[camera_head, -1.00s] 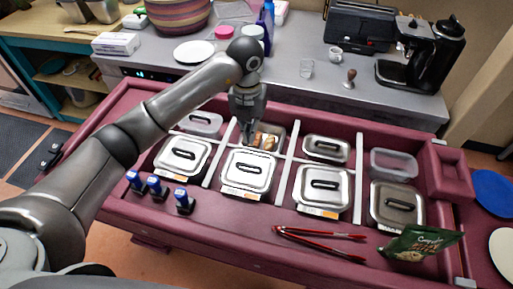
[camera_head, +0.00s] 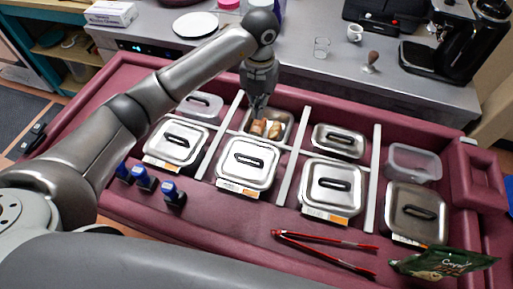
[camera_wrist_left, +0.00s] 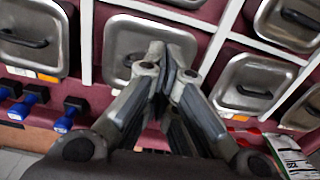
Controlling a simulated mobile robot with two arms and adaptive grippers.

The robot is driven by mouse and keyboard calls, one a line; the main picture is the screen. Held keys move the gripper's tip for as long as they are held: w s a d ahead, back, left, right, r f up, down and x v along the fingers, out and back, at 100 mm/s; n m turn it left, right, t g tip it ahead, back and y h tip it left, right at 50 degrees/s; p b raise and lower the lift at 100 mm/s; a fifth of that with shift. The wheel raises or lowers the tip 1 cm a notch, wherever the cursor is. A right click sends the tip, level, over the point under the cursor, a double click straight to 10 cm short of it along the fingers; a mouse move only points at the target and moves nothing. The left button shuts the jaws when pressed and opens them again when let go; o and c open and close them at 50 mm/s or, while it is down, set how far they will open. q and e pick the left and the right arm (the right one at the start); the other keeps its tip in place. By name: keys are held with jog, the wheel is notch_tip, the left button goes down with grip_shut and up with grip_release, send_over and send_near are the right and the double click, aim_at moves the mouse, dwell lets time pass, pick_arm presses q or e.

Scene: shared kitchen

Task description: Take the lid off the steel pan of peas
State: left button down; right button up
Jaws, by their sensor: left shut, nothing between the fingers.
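Several steel pans with lids and black handles sit in the maroon counter wells: front-row lids (camera_head: 170,152), (camera_head: 237,178), (camera_head: 345,198), (camera_head: 402,224) and a small back lid (camera_head: 350,134). All the front pans are covered, so I cannot tell which holds the peas. My left gripper (camera_head: 258,106) is shut and empty, near the open back pan (camera_head: 288,118) of brown food pieces. My right gripper is not in view.
Red tongs (camera_head: 325,243) and a green packet (camera_head: 440,263) lie at the front right. Blue-capped bottles (camera_head: 147,180) stand at the front left. A clear tub (camera_head: 415,160) sits at the back right. White dividers (camera_head: 287,178) separate the wells.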

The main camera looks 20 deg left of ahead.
aim_at(256, 151)
pick_arm(q)
notch_tip(256, 151, down, 14)
jog(key=shift+w+r, duration=0.15)
jog(key=shift+r, duration=0.05)
jog(key=shift+s+r+p, duration=0.15)
jog(key=shift+s+p, duration=1.35)
jog(key=shift+s, duration=0.45)
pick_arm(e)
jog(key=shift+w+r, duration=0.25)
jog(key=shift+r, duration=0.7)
